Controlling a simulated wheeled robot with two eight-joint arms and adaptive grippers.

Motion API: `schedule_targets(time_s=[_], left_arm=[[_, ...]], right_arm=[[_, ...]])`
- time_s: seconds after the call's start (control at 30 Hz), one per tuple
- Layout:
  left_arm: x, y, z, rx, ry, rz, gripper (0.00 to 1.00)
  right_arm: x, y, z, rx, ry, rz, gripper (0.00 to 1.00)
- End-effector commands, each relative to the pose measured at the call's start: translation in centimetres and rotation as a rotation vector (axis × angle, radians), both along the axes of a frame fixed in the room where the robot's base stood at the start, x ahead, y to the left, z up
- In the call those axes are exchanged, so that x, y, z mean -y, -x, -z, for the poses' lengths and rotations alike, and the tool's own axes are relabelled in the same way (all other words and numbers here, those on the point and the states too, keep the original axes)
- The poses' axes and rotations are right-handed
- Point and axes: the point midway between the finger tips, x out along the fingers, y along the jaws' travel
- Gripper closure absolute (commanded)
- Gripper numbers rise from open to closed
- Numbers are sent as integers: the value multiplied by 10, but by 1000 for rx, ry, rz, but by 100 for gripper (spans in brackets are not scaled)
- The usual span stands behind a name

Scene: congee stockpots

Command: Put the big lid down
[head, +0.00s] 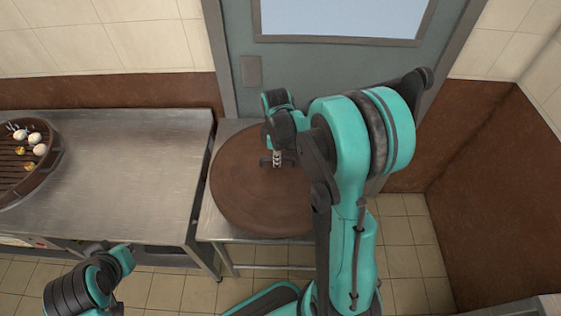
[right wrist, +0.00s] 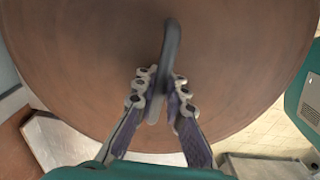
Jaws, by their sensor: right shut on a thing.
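The big lid is a wide, round, brown disc (head: 243,195) over the small steel table at the centre of the head view. It fills most of the right wrist view (right wrist: 90,50). My right gripper (head: 277,159) is above its middle, shut on the lid's dark bar handle (right wrist: 171,45), with a finger on each side in the right wrist view (right wrist: 160,98). I cannot tell whether the lid touches the table top. My left arm shows at the lower left, away from the lid; its fingers are not clear.
The small steel table (head: 217,228) stands before a grey door (head: 330,65). A long steel counter (head: 125,165) adjoins it on the left, mostly bare. A round dark grill (head: 45,168) with pale round pieces is at its far left. Tiled floor is open at right.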

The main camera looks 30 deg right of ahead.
Motion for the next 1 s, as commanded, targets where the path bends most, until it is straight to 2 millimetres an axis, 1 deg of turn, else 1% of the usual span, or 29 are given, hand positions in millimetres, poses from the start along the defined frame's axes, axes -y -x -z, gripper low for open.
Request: schedule_targets(time_s=[0.03, 0.2, 0.3, 0.4, 0.6, 0.67, 0.8, 0.87, 1.0], left_arm=[[0, 0, 7, 0, 0, 0, 100], [0, 0, 18, 0, 0, 0, 100], [0, 0, 23, 0, 0, 0, 100], [0, 0, 25, 0, 0, 0, 100], [0, 0, 28, 0, 0, 0, 100], [0, 0, 31, 0, 0, 0, 100], [0, 0, 41, 0, 0, 0, 100], [0, 0, 43, 0, 0, 0, 100], [0, 0, 42, 0, 0, 0, 100]], right_arm=[[8, -11, 11, 0, 0, 2, 100], [31, -40, 33, 0, 0, 2, 100], [41, -53, 42, 0, 0, 2, 100], [47, -61, 48, 0, 0, 2, 100], [51, -66, 55, 0, 0, 1, 100], [51, -66, 62, 0, 0, 1, 100], [51, -66, 84, 0, 0, 1, 100], [51, -66, 90, 0, 0, 1, 100], [51, -65, 90, 0, 0, 1, 100]])
